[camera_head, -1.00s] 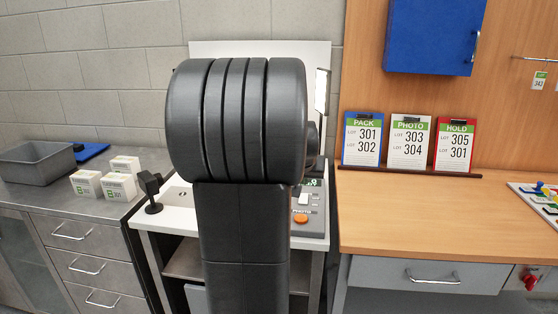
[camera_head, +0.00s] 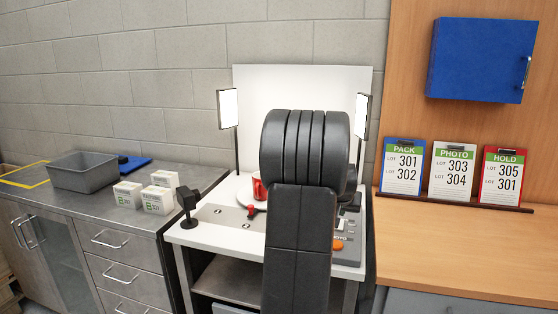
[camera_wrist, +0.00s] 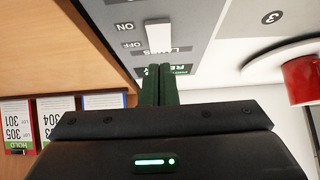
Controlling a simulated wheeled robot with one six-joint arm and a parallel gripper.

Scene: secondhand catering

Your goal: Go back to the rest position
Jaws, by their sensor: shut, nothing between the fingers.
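My gripper (camera_wrist: 155,84) shows in the wrist view with its two dark green fingers together and nothing between them. The fingertips are close to a white switch (camera_wrist: 158,37) on a grey panel marked ON and OFF; I cannot tell whether they touch it. In the head view my own arm stands in front of the white photo table and hides the gripper.
A red mug (camera_head: 257,188) stands on a white turntable, partly behind my arm. Two lit lamp panels (camera_head: 228,108) (camera_head: 361,115) flank it. A grey bin (camera_head: 83,176) and white boxes (camera_head: 128,195) are left. Lot cards (camera_head: 453,170) stand right.

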